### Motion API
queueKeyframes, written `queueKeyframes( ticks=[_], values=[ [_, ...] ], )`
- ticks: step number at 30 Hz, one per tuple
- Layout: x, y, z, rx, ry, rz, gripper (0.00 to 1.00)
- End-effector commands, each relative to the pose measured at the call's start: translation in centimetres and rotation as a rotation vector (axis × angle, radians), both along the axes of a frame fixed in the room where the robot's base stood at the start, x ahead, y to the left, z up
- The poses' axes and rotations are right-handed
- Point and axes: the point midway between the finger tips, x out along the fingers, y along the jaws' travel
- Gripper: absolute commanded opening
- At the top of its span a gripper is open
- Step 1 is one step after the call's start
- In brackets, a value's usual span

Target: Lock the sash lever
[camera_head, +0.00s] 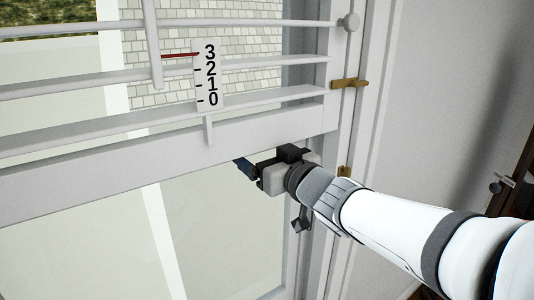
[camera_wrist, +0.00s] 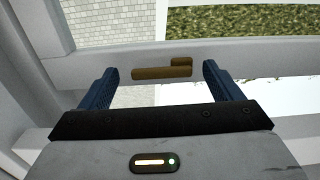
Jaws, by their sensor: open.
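My gripper (camera_head: 247,168) is in front of the window, just under the white sash rail (camera_head: 200,155) in the head view. In the wrist view its two blue fingers (camera_wrist: 158,76) are spread apart with nothing held. A brass lever (camera_wrist: 162,72) lies lengthwise along a white rail, between the fingertips in the picture and apart from them. It has a raised block at its right end. In the head view a brass fitting (camera_head: 350,83) sits at the right of the frame; I cannot tell if it is the same piece. A smaller brass piece (camera_head: 344,172) shows lower, partly hidden by my arm.
White horizontal slats (camera_head: 100,82) cross the upper window, with a number scale (camera_head: 208,77) reading 0 to 3 and a red mark near 3. A round knob (camera_head: 349,22) is at upper right. The white jamb (camera_head: 370,100) stands right of the window. Lower glass is clear.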

Motion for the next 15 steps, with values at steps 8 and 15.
queueKeyframes(
  ticks=[8, 15],
  values=[
    [-3.5, -2.5, 0.2, -0.002, -0.005, -0.004, 0.85],
    [-5.6, -3.9, 0.1, -0.002, -0.001, -0.003, 0.85]
  ],
)
